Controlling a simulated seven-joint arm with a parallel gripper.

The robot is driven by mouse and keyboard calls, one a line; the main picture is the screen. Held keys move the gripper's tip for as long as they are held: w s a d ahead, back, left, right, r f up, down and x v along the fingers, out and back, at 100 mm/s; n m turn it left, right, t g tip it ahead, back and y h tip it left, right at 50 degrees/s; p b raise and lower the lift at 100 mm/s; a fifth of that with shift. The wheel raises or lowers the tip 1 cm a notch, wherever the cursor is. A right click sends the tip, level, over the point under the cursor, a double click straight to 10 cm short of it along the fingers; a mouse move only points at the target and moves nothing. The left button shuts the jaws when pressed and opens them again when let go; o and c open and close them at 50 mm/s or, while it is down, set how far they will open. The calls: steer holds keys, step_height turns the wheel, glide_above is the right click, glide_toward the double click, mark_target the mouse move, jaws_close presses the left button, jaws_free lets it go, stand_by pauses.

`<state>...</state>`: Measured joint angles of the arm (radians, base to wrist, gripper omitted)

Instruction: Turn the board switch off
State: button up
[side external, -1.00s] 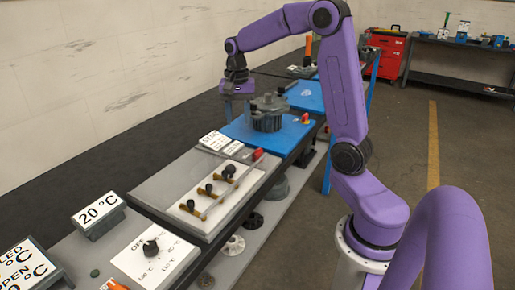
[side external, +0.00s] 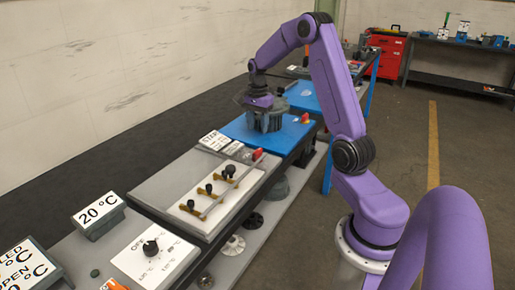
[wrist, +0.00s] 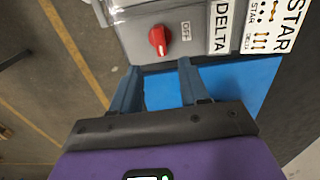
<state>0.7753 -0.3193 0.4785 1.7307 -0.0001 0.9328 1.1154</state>
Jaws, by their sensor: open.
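The red switch knob (wrist: 158,40) sits on a grey panel in the wrist view, beside an OFF label (wrist: 187,30). In the side view the red knob (side external: 257,154) is small, at the near right end of the labels. Its exact pointing direction is hard to tell. My gripper (wrist: 157,72) is open and empty, its two fingers spread below the knob in the wrist view and apart from it. In the side view my gripper's purple body is over the blue board (side external: 238,128), by a dark grey round housing (side external: 266,122); the fingertips are hard to make out.
A DELTA plate (wrist: 223,25) and a STAR plate (wrist: 275,25) lie right of the knob. A white panel with several dark knobs (side external: 238,188) stands nearer the camera. Another red knob (side external: 305,118) is on the blue board's right edge.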

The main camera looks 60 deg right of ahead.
step_height(320, 180, down, 10)
steer(key=shift+r, duration=0.25)
jaws_close()
